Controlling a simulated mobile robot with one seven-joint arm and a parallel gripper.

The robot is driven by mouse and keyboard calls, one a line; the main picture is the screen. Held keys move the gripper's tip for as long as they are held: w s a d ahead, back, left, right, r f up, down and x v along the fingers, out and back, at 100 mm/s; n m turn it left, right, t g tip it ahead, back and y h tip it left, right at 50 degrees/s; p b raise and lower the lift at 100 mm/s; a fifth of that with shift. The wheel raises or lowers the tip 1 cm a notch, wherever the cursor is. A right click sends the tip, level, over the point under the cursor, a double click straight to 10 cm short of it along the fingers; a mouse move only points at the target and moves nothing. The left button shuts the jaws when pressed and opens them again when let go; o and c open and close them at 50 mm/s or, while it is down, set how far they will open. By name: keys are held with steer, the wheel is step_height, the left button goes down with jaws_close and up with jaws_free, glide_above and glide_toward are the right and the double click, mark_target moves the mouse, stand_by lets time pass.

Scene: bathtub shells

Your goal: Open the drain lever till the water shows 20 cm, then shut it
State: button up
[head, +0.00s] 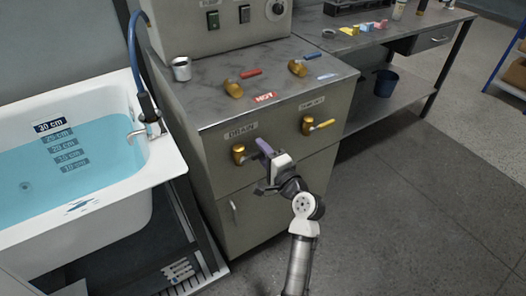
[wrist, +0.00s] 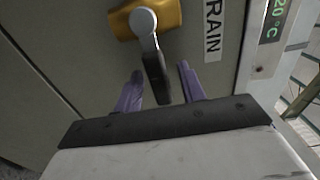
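The drain valve (head: 239,153) is a brass body on the cabinet front below a DRAIN label (head: 241,131). In the wrist view its grey lever (wrist: 148,42) ends in a black handle (wrist: 155,75). My gripper (head: 264,147) is at this lever in the head view. In the wrist view my gripper's purple fingers (wrist: 161,85) are apart, with the black handle between them and gaps visible. The bathtub (head: 165,163) at the left holds blue water (head: 90,165). Its waterline is near the dark, highlighted 30 cm mark (head: 49,126). The 20 cm mark (head: 63,149) is lower.
Two more brass levers (head: 233,89) (head: 297,68), a HOT label (head: 264,97) and a metal cup (head: 181,69) are on the cabinet top. Open floor (head: 410,200) lies at the right.

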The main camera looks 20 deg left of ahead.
jaws_close()
steer(key=shift+f+m+p, duration=0.1)
steer(key=shift+m+p, duration=0.2)
stand_by(0.3)
steer(key=shift+f+m+p, duration=0.4)
steer(key=shift+m+p, duration=0.45)
steer(key=shift+m, duration=0.05)
steer(key=m+p, duration=0.1)
steer(key=f+m+p, duration=0.1)
steer(key=shift+s+a+f+m, duration=0.15)
steer(key=shift+s+m, duration=0.1)
steer(key=shift+m, duration=0.05)
steer(key=shift+s+a+f+m+p, duration=0.2)
steer(key=shift+f+m+p, duration=0.2)
steer(key=shift+m+p, duration=0.3)
steer(key=shift+s+a+f+m+p, duration=0.15)
steer(key=shift+f+m+p, duration=0.3)
steer(key=shift+m, duration=0.45)
steer(key=shift+s+a+f+m+p, duration=0.1)
steer(key=shift+s+f+m+p, duration=0.2)
steer(key=shift+m+p, duration=0.45)
steer(key=shift+f, duration=0.1)
